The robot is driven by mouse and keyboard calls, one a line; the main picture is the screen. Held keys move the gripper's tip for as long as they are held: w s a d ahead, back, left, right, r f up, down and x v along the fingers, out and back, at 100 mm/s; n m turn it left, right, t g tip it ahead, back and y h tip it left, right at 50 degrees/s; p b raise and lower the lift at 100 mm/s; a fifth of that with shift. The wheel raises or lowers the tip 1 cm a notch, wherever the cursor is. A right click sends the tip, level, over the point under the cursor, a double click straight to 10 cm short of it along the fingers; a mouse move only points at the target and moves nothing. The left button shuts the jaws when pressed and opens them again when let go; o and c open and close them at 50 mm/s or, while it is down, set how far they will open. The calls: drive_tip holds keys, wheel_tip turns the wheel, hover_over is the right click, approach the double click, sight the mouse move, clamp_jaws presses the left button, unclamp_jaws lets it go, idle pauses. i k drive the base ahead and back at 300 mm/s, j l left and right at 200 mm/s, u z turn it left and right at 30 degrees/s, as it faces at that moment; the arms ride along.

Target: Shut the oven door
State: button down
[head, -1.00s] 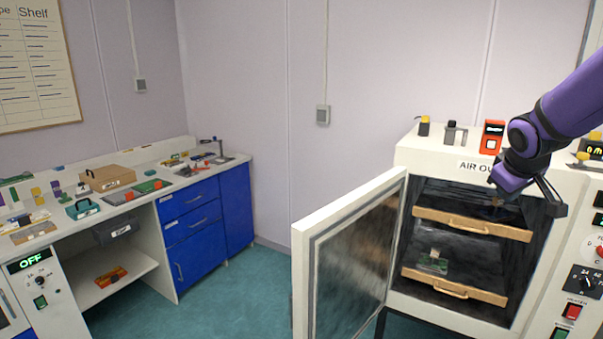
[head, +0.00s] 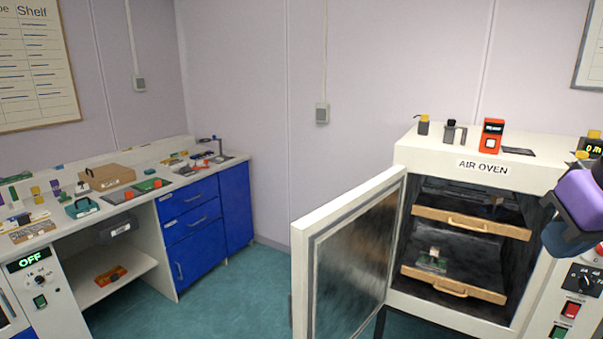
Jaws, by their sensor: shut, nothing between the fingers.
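The air oven (head: 483,168) stands at the right in the head view, white with its name on the front. Its door (head: 345,262) is hinged on the oven's left side and stands wide open, swung out to the left and toward me. The door's grey-framed inner face shows. Part of my purple and dark arm shows at the right edge, in front of the oven's control side. My gripper's fingers are not visible there. The arm part in view looks clear of the door, with the oven's opening between them.
Inside the oven are an upper wooden-fronted shelf (head: 472,224) and a lower one (head: 453,285) with a small green item on it. Small items, including an orange device (head: 491,136), stand on the oven top. A bench with blue drawers (head: 190,220) is at left. Teal floor (head: 230,290) lies free between.

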sight(342, 251)
drive_tip(key=i+j+z, duration=0.2)
drive_tip(key=j, duration=0.25)
drive_tip(key=i+j+z, duration=0.2)
drive_tip(key=j, duration=0.25)
drive_tip(key=i+j+z, duration=0.2)
drive_tip(key=j, duration=0.3)
drive_tip(key=j+z, duration=0.2)
drive_tip(key=j, duration=0.3)
drive_tip(key=j+z, duration=0.25)
drive_tip(key=j, duration=0.3)
drive_tip(key=k+j, duration=0.15)
drive_tip(key=j, duration=0.25)
drive_tip(key=k+j, duration=0.15)
drive_tip(key=j, duration=0.3)
drive_tip(key=k+j, duration=0.1)
drive_tip(key=j, duration=0.3)
